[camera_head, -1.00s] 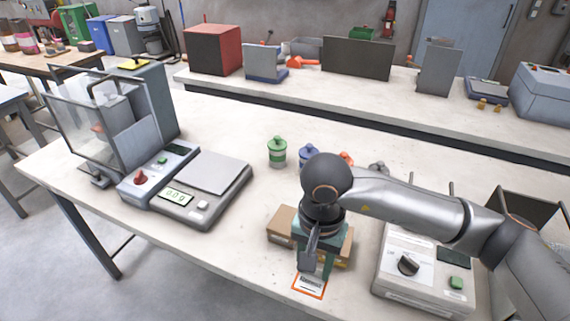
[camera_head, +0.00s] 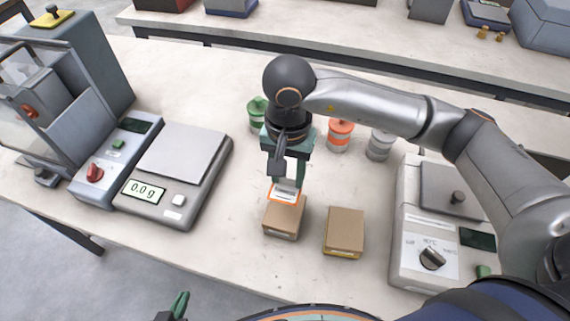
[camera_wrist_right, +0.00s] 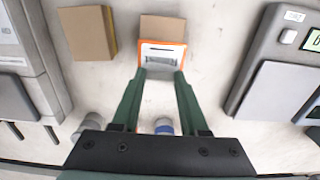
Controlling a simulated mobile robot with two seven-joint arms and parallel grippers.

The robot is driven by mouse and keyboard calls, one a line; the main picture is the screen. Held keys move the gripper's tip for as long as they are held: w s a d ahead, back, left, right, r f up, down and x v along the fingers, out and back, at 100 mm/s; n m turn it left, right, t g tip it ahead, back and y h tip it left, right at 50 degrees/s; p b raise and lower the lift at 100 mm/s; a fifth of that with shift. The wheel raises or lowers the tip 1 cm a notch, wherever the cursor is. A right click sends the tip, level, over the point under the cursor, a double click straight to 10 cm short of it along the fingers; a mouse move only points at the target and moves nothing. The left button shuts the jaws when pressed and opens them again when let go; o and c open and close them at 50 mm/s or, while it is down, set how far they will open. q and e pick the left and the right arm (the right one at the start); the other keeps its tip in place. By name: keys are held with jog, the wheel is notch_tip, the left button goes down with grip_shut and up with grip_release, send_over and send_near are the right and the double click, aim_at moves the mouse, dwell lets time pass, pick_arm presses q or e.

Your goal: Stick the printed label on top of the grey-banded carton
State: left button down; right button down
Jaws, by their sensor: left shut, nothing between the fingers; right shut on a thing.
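My right gripper (camera_head: 286,180) points down and is shut on the printed label (camera_head: 286,195), a white sheet with an orange border and dark print. The label (camera_wrist_right: 161,56) also shows between the fingertips (camera_wrist_right: 161,72) in the right wrist view. It is at the near carton's far part, over or on its top; any gap cannot be told. This brown carton (camera_head: 283,218) shows no clear band colour; its top also shows in the wrist view (camera_wrist_right: 163,28). A second carton (camera_head: 344,228), to its right, has a yellow band. My left gripper (camera_head: 180,304) just shows at the bottom edge, shut and empty.
A scale (camera_head: 180,165) reading 0.0 g stands left of the cartons. A machine with a dial (camera_head: 432,258) stands right. Green (camera_head: 257,115), orange (camera_head: 340,134) and grey (camera_head: 380,145) lidded containers stand behind. Table in front of the cartons is clear.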

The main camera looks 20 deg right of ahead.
aim_at(288, 185)
jog(key=shift+s+f, duration=0.1)
jog(key=shift+f, duration=0.45)
jog(key=shift+f+b, duration=0.7)
jog(key=shift+f, duration=0.65)
jog(key=shift+f+b, duration=1.25)
jog(key=shift+b, duration=0.15)
jog(key=shift+f+b, duration=0.25)
jog(key=shift+b, duration=0.05)
jog(key=shift+c, duration=1.8)
grip_release()
notch_tip(288, 185, up, 13)
jog(key=shift+f, duration=0.2)
